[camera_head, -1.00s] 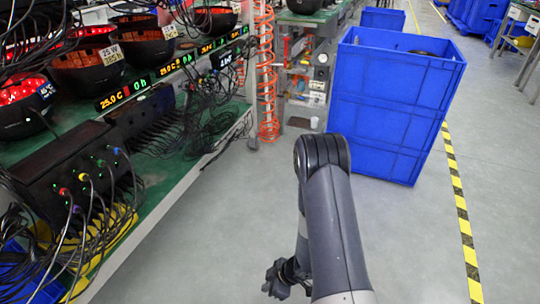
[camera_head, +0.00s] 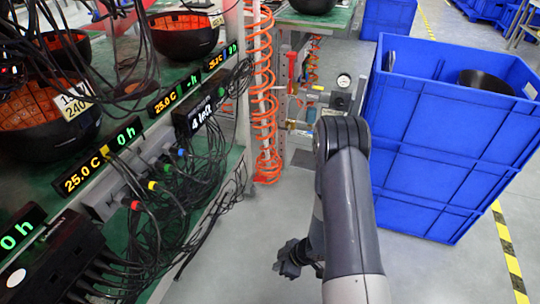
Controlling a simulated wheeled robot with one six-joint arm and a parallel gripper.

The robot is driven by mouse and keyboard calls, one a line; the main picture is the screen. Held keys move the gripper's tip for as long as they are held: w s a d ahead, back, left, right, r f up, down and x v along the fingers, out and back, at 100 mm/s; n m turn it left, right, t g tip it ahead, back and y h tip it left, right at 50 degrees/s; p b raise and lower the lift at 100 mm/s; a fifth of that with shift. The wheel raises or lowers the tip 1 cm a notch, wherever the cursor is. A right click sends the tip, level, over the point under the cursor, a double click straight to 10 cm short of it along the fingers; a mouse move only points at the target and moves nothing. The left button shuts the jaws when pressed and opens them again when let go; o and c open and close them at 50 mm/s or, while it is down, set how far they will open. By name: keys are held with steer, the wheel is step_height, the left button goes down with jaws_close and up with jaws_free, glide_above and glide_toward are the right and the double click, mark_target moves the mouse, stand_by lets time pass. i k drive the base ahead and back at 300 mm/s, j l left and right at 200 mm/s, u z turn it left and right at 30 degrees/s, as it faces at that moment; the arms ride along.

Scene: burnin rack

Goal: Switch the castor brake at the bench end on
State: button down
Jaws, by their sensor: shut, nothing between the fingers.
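The green-topped bench (camera_head: 120,185) with its pale edge runs along the left and ends near the orange coiled hose. The castor and its brake at that end cannot be made out; the coil and black cables crowd the spot. My gripper (camera_head: 287,262) is low over the grey floor, below and to the right of the bench end, apart from it. It is small and dark, its fingers shut and holding nothing.
The orange coiled hose (camera_head: 263,100) hangs at the bench end. Tall blue crates (camera_head: 440,140) stand close on the right of my arm. A frame with a gauge (camera_head: 344,80) stands behind. Black cables (camera_head: 190,185) hang over the bench edge. Grey floor (camera_head: 235,255) is free around my gripper.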

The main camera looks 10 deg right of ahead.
mark_target(255, 178)
steer(key=i+z, duration=0.1)
steer(key=i, duration=0.7)
steer(key=i+j+z, duration=0.1)
steer(key=i, duration=0.7)
